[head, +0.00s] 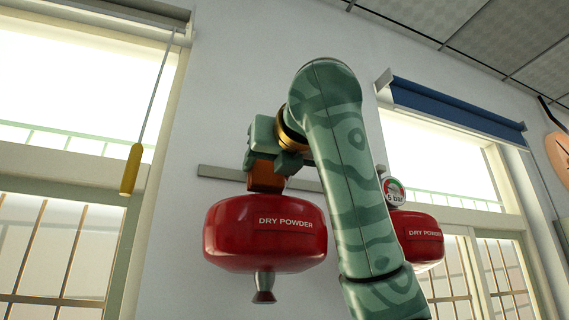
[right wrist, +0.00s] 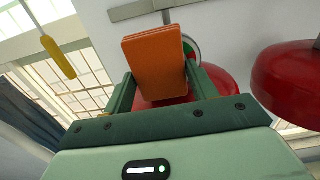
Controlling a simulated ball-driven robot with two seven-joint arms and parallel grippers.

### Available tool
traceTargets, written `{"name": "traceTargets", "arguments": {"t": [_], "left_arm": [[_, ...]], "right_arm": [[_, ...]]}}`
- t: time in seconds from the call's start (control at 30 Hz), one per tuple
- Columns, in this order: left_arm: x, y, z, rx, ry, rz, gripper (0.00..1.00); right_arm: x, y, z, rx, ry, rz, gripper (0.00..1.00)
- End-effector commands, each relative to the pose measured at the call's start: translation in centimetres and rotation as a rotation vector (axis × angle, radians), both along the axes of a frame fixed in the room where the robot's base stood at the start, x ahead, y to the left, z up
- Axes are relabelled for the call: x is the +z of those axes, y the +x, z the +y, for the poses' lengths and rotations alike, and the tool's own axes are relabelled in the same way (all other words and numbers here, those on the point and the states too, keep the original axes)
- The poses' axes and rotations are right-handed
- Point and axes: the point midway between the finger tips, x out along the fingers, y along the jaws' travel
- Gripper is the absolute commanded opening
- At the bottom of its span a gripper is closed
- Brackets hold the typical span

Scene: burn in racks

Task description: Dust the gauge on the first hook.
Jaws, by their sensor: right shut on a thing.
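My right gripper (head: 268,162) is shut on an orange block (head: 265,180), which also shows between the fingers in the right wrist view (right wrist: 155,58). In the head view the block is just above the left red dry powder unit (head: 265,235), at its top middle. A round gauge (right wrist: 189,48) on that unit is mostly hidden behind the block in the right wrist view; I cannot tell whether they touch. Another gauge (head: 394,192), marked 5 bar, sits on the right red unit (head: 422,248), partly behind my arm. My left gripper is not in view.
A grey rail (head: 218,173) runs along the white wall behind the units. A yellow pull handle (head: 131,170) hangs on a cord at the left window. A blue roller blind (head: 455,110) is above the right window. The wall between handle and left unit is clear.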

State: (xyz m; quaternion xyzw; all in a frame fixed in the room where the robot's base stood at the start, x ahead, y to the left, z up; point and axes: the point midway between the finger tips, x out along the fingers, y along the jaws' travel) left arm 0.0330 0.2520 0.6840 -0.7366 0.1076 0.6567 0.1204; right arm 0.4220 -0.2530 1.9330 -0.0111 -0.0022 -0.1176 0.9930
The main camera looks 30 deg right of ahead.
Motion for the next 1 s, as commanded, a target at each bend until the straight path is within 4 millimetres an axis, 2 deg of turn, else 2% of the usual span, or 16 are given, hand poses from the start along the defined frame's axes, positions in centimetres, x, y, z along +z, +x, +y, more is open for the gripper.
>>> {"name": "traceTargets", "arguments": {"t": [0.3, 0.8, 1.0], "left_arm": [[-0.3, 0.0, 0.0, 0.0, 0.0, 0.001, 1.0], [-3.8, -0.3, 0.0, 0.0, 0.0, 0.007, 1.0], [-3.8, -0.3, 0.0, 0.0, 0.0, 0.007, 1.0]], "right_arm": [[-0.2, -0.1, 0.2, 0.001, 0.001, 0.003, 0.39], [-0.3, -5.4, 1.4, 0.002, 0.0, 0.0, 0.39], [-0.1, -5.8, 1.5, 0.0, 0.0, 0.002, 0.39]]}}
